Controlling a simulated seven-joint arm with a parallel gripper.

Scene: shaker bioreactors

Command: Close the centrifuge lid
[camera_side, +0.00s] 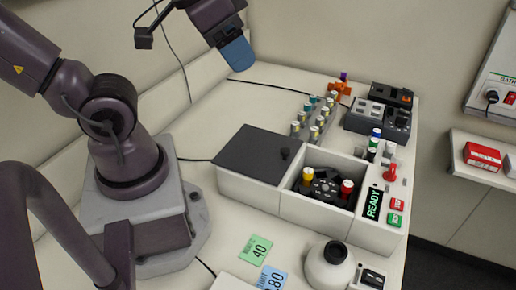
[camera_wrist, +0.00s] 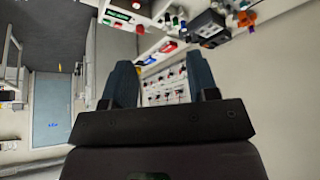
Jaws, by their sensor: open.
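The centrifuge (camera_side: 250,194) is a white box on the bench in the side view. Its dark grey lid (camera_side: 255,154), with a small black knob, lies flat over the left part. The right part is uncovered and shows a dark rotor (camera_side: 325,186) holding tubes with yellow and red caps. A green READY display (camera_side: 374,203) is on the right end. My gripper (camera_side: 238,55) is high above the back of the bench, well away from the lid. In the wrist view its two blue-grey fingers (camera_wrist: 161,80) are apart with nothing between them.
A rack of capped tubes (camera_side: 314,122) and dark devices (camera_side: 380,113) stand behind the centrifuge. Red and green buttons (camera_side: 396,212) are on its right end. A round white device (camera_side: 330,267) and coloured notes (camera_side: 256,249) lie in front. The bench left of the rack is mostly clear.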

